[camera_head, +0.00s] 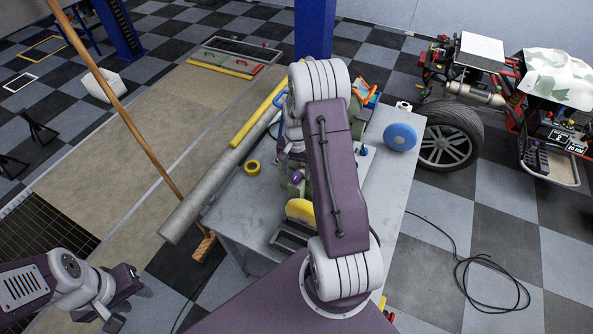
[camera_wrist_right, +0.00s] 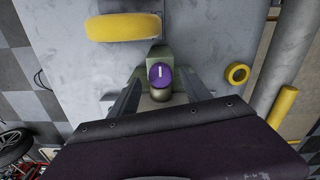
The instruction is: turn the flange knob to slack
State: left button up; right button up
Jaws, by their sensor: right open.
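The flange knob (camera_wrist_right: 160,74) is a round purple cap with a short white mark, on a green-grey body. In the right wrist view the mark runs nearly up and down. In the head view the knob (camera_head: 297,177) shows small beside my right arm on the grey workbench. My right gripper (camera_wrist_right: 160,82) is open, with one finger on each side of the knob's body; I cannot tell whether they touch. In the head view its fingers are mostly hidden by my arm. My left gripper (camera_head: 130,302) is open and empty at the lower left, away from the bench.
A yellow disc (camera_wrist_right: 123,27) and a yellow tape roll (camera_wrist_right: 237,74) lie near the knob. A long grey pipe (camera_head: 205,195) lies along the workbench's left side (camera_head: 232,205). A blue disc (camera_head: 400,137) is at its right edge. A wheeled chassis (camera_head: 450,137) stands further right.

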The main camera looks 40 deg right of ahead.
jog(key=shift+s+f, duration=0.1)
jog(key=shift+f, duration=0.75)
grip_shut()
